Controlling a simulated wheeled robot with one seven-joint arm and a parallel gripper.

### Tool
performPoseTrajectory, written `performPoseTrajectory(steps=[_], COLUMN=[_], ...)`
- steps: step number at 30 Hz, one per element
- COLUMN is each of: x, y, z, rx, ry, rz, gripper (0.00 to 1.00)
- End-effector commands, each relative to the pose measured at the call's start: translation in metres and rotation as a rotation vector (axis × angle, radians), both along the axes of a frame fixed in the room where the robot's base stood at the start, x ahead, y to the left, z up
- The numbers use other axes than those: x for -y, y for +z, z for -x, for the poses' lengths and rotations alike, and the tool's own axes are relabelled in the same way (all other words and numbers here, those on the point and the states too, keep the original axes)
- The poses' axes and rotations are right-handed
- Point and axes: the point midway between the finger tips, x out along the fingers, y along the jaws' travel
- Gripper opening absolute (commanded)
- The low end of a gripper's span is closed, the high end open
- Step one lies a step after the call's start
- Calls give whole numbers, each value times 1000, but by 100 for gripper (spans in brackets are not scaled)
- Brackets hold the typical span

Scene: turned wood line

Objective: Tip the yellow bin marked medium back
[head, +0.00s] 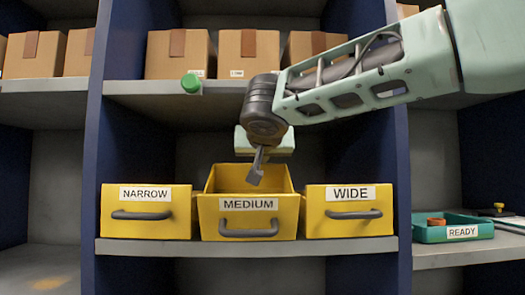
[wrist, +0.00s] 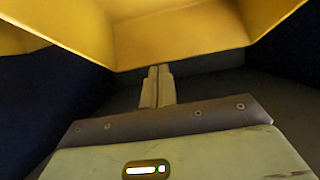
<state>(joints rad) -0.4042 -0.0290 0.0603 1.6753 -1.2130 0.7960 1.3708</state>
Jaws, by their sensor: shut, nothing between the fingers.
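The yellow bin marked MEDIUM (head: 212,223) is in the middle of the shelf in the head view. It leans forward, its front nearer than its neighbours' and its open inside showing above the front edge. My gripper (head: 256,178) points down at the bin's opening, fingers together and empty. In the head view it overlaps the bin's inside; I cannot tell whether it touches. In the wrist view, the shut fingers (wrist: 157,85) reach toward a yellow bin surface (wrist: 160,35) across the top. The bin's contents are hidden.
Yellow bins marked NARROW (head: 146,223) and WIDE (head: 348,223) flank it closely. A teal READY tray (head: 430,233) holding an orange piece (head: 436,221) is at right. Blue uprights (head: 130,110) bound the bay.

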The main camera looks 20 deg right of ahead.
Motion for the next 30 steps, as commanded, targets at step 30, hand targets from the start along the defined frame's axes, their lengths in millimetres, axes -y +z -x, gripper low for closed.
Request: performPoseTrajectory(steps=[30], x=[12], y=[-27], z=[-36], rx=[-243], ry=[1], rz=[-79], gripper=[0])
